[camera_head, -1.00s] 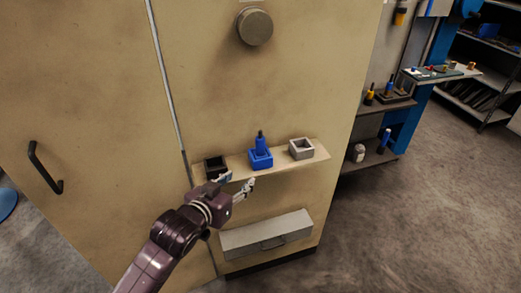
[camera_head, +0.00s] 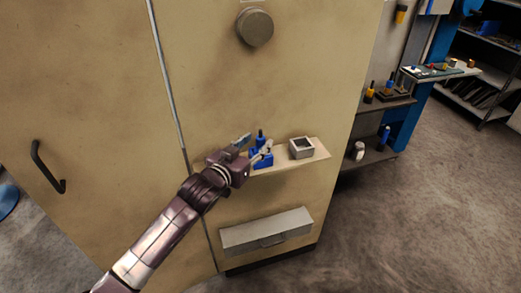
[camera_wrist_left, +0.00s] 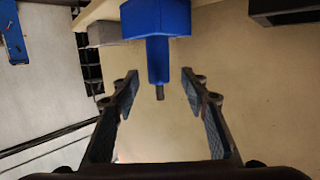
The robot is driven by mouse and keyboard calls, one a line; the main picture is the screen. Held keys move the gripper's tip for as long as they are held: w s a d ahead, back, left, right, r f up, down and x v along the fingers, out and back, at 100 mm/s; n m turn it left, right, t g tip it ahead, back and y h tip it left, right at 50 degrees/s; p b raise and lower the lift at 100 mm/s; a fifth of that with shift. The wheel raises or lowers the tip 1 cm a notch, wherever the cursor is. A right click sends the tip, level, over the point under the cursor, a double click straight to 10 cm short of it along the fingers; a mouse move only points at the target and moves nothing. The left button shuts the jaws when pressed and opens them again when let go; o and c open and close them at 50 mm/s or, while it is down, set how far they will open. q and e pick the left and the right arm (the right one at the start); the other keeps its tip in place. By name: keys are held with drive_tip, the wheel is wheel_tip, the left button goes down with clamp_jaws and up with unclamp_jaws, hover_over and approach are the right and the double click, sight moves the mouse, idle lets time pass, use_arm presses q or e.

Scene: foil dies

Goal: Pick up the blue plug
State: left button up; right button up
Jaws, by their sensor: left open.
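The blue plug (camera_head: 260,134) stands upright in a blue square holder (camera_head: 263,161) on the narrow shelf. My left gripper (camera_head: 255,144) is at the plug with its fingers spread, partly covering the plug and holder. In the left wrist view, the plug (camera_wrist_left: 158,58) projects from the blue holder (camera_wrist_left: 155,17) toward the gap between the open fingers (camera_wrist_left: 160,84). Its thin dark tip lies between the fingertips, with clear space on both sides. My right gripper is in neither view.
A grey square holder (camera_head: 301,148) stands right of the blue one on the shelf (camera_head: 320,154). A dark holder (camera_wrist_left: 285,12) shows in the left wrist view. The tan cabinet face (camera_head: 215,75) is behind. A grey drawer-like box (camera_head: 267,231) is below.

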sight(258, 142)
use_arm(q)
drive_tip(key=shift+x, duration=1.55)
drive_tip(key=shift+f, duration=0.1)
drive_tip(key=shift+s, duration=0.1)
clamp_jaws()
